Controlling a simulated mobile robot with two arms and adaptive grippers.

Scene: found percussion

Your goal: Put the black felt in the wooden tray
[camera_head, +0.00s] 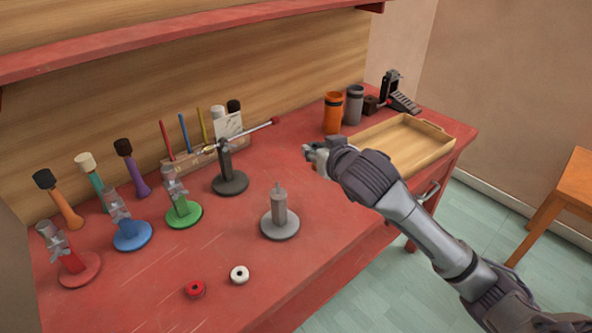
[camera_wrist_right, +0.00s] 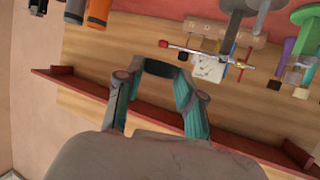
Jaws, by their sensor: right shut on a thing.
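My right gripper (camera_head: 312,155) is above the red bench, left of the wooden tray (camera_head: 408,148). In the right wrist view my right gripper (camera_wrist_right: 157,78) is shut on a small dark thing, the black felt (camera_wrist_right: 159,69), held between its fingertips. In the head view the felt is too small to make out clearly at the fingertips. The wooden tray lies empty at the bench's right end; my right forearm passes in front of its left part. My left gripper is not in view.
An orange cup (camera_head: 333,112) and a grey cup (camera_head: 354,104) stand behind the tray, near a black pedal (camera_head: 396,93). A grey stand (camera_head: 279,217), a red felt (camera_head: 195,289) and a white felt (camera_head: 240,274) are in front. Coloured stands and mallets fill the left.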

